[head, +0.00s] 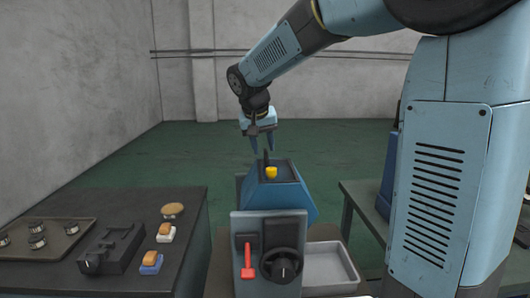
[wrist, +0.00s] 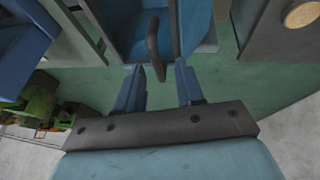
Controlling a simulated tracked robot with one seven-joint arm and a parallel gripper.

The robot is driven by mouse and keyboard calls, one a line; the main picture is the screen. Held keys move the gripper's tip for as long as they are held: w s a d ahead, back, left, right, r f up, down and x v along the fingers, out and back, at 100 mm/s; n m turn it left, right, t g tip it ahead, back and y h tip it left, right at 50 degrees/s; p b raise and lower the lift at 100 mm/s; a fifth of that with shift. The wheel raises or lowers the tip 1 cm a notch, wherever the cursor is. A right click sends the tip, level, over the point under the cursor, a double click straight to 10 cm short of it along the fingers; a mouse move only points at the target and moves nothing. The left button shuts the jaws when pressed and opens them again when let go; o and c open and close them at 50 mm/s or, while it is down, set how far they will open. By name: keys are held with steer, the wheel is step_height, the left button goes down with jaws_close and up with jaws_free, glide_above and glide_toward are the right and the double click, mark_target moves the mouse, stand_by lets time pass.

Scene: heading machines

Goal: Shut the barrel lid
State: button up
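A blue machine (head: 290,198) with sloping sides stands ahead in the head view, behind a grey control panel. On its top are a dark upright handle (head: 266,158) and a yellow knob (head: 271,173). I take the blue top as the barrel lid, but cannot tell whether it is open or shut. My gripper (head: 264,152) points down just above the handle, fingers apart and empty. In the wrist view the blue top (wrist: 198,25) shows at the upper middle. The handle (wrist: 154,45) there reaches towards the gap between my fingertips (wrist: 158,68); contact is not visible.
The control panel (head: 248,222) carries a red lever (head: 248,264) and a black rotary knob (head: 283,264). A grey tray (head: 330,267) lies to its right. A dark bench (head: 190,225) at left holds small parts and a pan of cups (head: 42,240). Another bench (head: 362,200) is at right.

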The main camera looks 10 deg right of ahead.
steer(key=v, duration=1)
steer(key=shift+r, duration=0.25)
steer(key=shift+s, duration=0.2)
steer(key=s+d+f+y, duration=0.1)
steer(key=s+d+f, duration=0.2)
steer(key=s, duration=0.5)
steer(key=s+d+f+n+t+y, duration=0.1)
steer(key=s+d+f, duration=0.2)
steer(key=s+f, duration=0.2)
steer(key=s+d+f, duration=0.4)
steer(key=s, duration=0.8)
steer(key=shift+f+y, duration=0.35)
steer(key=shift+y, duration=0.05)
steer(key=shift+w+d, duration=0.1)
